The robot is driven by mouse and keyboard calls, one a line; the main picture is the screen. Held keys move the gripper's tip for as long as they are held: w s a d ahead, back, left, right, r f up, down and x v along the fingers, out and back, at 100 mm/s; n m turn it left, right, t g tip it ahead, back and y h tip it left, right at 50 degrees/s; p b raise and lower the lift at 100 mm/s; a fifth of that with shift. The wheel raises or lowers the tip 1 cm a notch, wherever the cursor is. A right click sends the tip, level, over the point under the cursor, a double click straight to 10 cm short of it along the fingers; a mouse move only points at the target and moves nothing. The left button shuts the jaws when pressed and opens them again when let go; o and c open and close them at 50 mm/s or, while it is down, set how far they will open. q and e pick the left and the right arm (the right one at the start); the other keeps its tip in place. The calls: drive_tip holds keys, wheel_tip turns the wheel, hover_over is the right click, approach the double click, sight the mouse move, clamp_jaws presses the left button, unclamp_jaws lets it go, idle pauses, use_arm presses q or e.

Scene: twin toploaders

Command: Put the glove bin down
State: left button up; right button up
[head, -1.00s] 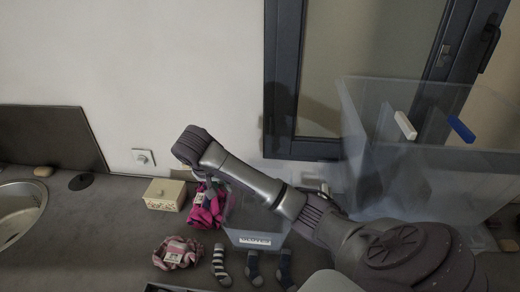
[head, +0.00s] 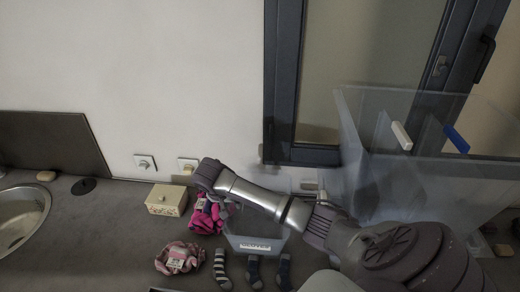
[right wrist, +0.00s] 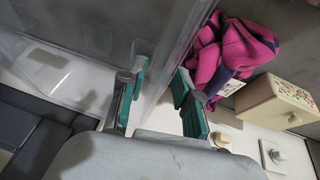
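The glove bin (head: 255,246) is a translucent grey box with a "GLOVES" label on its front. It stands on the dark counter, partly hidden under my right arm. My right gripper is at the bin's left side in the head view, mostly hidden by its own wrist. In the right wrist view my right gripper (right wrist: 160,98) has its two green-padded fingers apart, one on each side of a thin translucent bin wall (right wrist: 172,75). A gap shows between the pads and the wall. My left gripper is not in view.
A pink and purple bundle (head: 204,217) lies beside the bin, with a cream box (head: 166,199) farther left. A pink striped bundle (head: 180,258) and several socks (head: 221,268) lie in front. A large clear enclosure (head: 365,160) stands right. Counter near the sink (head: 22,215) is mostly free.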

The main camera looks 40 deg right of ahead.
drive_tip(key=shift+f, duration=0.25)
idle(0.3)
clamp_jaws()
idle(0.4)
